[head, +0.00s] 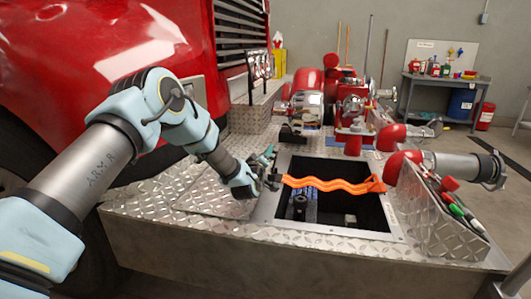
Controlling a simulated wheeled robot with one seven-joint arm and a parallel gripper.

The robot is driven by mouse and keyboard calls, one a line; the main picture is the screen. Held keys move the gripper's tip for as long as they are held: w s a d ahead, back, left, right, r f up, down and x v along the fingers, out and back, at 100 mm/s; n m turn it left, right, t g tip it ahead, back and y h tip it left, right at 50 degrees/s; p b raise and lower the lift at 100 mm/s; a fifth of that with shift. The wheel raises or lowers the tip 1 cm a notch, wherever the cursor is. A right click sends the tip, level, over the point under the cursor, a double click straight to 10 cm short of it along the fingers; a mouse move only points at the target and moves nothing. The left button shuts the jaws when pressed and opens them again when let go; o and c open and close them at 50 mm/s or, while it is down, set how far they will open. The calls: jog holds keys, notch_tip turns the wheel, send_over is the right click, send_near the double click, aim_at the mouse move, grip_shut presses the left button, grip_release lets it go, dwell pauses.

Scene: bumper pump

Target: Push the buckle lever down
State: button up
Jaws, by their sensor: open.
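An orange wavy strap (325,184) spans the dark rectangular opening (345,213) in the diamond-plate bumper deck. My gripper is open, low over the deck. A small dark and greenish part (266,157) shows just above and behind the gripper; I cannot tell whether it is the buckle lever. The buckle itself is mostly hidden by my gripper and wrist. Contact between fingers and lever cannot be made out.
The red truck front (100,70) stands close on the left, beside my arm. Red and chrome pump fittings (350,100) stand behind the opening. A metal nozzle (455,166) and a diamond-plate side box (445,225) flank its right side. A workbench (440,78) is farther back.

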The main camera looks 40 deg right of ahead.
jog(key=shift+d, duration=0.1)
jog(key=shift+c, duration=0.3)
grip_shut()
jog(key=shift+f, duration=0.1)
